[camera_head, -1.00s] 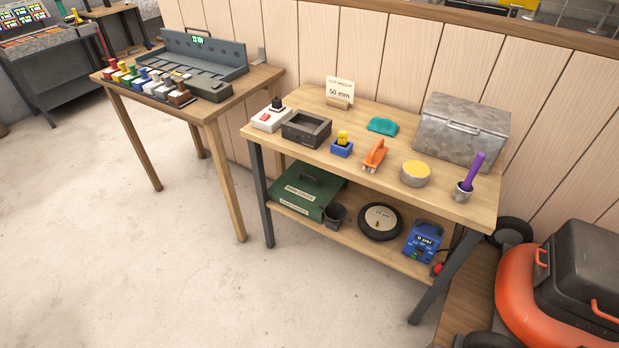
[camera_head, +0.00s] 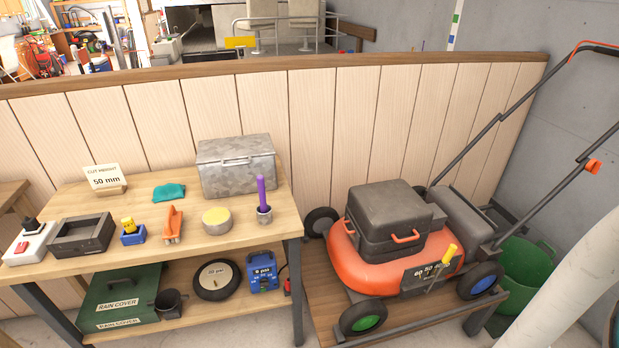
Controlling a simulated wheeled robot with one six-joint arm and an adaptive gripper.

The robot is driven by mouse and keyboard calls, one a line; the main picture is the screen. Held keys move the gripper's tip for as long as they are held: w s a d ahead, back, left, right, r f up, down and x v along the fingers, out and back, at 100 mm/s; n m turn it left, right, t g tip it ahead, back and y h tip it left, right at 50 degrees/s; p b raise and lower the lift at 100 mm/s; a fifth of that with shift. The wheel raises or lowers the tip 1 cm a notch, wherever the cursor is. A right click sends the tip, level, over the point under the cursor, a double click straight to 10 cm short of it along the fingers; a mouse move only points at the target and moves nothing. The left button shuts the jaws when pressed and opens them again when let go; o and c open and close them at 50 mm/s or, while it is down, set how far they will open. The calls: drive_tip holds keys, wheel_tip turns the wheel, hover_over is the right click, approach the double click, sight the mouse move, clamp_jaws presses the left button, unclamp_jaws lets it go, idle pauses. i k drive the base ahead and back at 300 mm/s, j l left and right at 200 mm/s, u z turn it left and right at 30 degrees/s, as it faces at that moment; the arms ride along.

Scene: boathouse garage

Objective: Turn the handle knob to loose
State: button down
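A lawn mower with an orange deck (camera_head: 345,262) stands on a low wooden platform at the right. Its dark handle (camera_head: 540,160) rises to the upper right. An orange knob (camera_head: 593,166) sits on the handle's right bar near the picture's right edge. Any marking on this knob is too small to read. A yellow-tipped lever (camera_head: 448,254) stands at a plate marked with numbers on the mower's side. My gripper is not in view. A pale, rounded shape at the lower right may be part of my arm.
A wooden workbench (camera_head: 85,203) at the left bears a metal box (camera_head: 236,168), a purple-handled tool (camera_head: 262,197), small items and a "50 mm" card (camera_head: 105,178). A green bin (camera_head: 525,268) stands behind the mower. A wood-panelled half wall (camera_head: 320,125) runs behind.

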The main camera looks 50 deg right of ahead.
sight(593, 165)
drive_tip(key=z, duration=1.9)
